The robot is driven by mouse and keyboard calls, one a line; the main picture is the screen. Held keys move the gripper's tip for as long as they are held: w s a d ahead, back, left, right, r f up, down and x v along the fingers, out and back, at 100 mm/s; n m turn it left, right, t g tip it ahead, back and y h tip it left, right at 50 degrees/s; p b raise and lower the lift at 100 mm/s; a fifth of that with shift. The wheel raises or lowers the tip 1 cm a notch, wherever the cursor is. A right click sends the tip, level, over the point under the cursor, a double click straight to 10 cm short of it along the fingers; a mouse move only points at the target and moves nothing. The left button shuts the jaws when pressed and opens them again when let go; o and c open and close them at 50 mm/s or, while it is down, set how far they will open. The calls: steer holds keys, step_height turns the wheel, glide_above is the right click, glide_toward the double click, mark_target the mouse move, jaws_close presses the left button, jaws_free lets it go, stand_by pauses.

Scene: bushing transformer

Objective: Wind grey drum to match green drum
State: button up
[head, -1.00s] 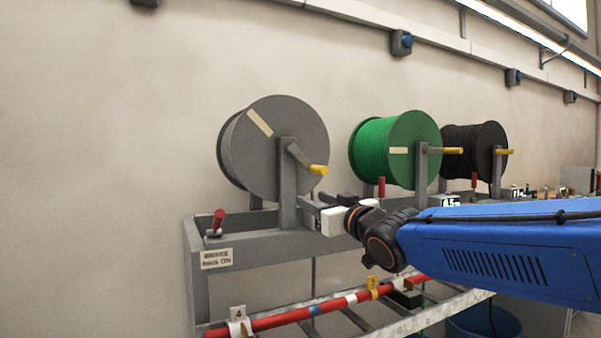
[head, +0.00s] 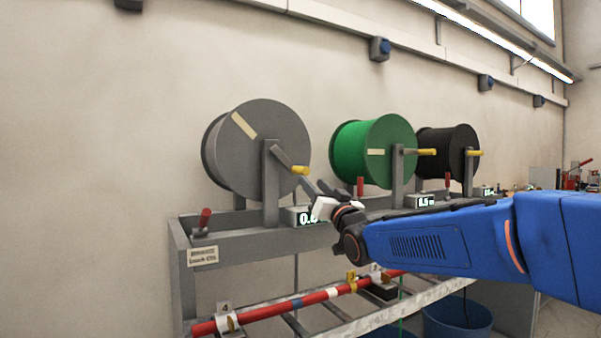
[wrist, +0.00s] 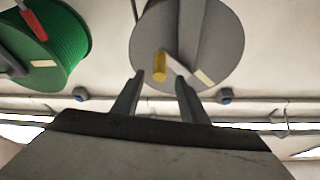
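The grey drum (head: 240,165) is at the left of the rack. Its cream mark (head: 244,125) slants from upper left to lower right, and its crank has a yellow handle (head: 300,170). The green drum (head: 367,162) is right of it, with its cream mark (head: 376,152) level and a yellow handle (head: 427,152). My gripper (head: 315,190) is just below and right of the grey drum's handle. In the wrist view my gripper (wrist: 158,76) is open, and the yellow handle (wrist: 159,66) shows between and beyond the fingertips. I see no contact.
A black drum (head: 446,150) stands further right. Red levers rise beside the grey drum (head: 205,218) and the green drum (head: 360,187). Displays sit on the rack; the one under the grey drum (head: 305,218) is partly hidden by my gripper. A red pipe (head: 310,299) runs below.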

mark_target(301, 171)
steer(key=x, duration=0.9)
steer(key=shift+w+a+r, duration=0.15)
steer(key=shift+w, duration=0.2)
jaws_close()
